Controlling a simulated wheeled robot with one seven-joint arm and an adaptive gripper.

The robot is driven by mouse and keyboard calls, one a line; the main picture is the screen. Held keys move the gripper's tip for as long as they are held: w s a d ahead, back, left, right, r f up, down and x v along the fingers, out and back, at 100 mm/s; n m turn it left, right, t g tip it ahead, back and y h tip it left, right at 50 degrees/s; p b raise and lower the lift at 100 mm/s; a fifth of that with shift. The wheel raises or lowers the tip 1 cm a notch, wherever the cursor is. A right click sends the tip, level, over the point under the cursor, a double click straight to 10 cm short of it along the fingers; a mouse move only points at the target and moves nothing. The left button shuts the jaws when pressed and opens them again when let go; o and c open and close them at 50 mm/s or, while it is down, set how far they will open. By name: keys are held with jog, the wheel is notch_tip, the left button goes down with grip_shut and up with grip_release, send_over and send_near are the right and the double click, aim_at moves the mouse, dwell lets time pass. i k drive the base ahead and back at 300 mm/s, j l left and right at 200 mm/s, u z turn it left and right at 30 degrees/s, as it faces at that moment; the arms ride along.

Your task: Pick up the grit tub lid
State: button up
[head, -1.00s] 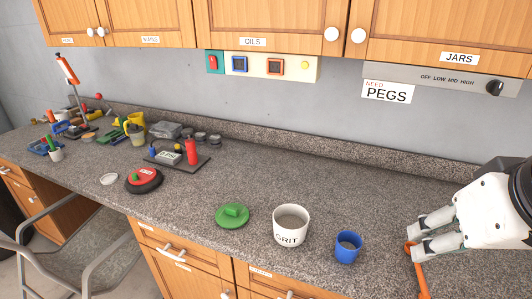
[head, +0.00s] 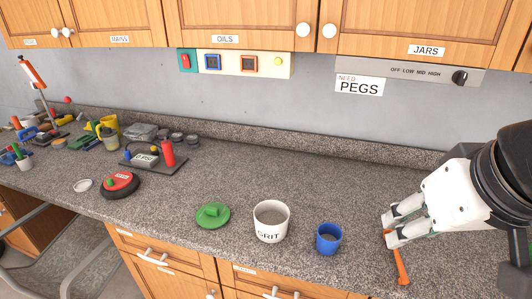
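The green grit tub lid (head: 212,216) lies flat on the counter, with a raised green grip on top. It is just left of the white tub marked GRIT (head: 270,222), which stands upright without a lid on it. My gripper (head: 387,229) is at the right, well away from the lid, with the blue cup and the tub between them. Its two white fingers look apart, pointing left. An orange tool (head: 398,262) shows at and below the fingertips; whether they touch it is unclear.
A blue cup (head: 328,239) stands right of the tub. A red-and-black round item (head: 120,186), a white ring (head: 83,185) and a dark tray (head: 152,161) with a red cylinder lie to the left. The speckled counter (head: 300,180) is clear behind the tub.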

aim_at(212, 215)
jog(key=i+j, duration=0.1)
jog(key=j, duration=0.45)
jog(key=i+j+z, duration=0.1)
jog(key=j, duration=0.45)
jog(key=i+j, duration=0.15)
jog(key=j, duration=0.35)
jog(key=i+j, duration=0.1)
jog(key=j, duration=0.45)
jog(key=z, duration=0.05)
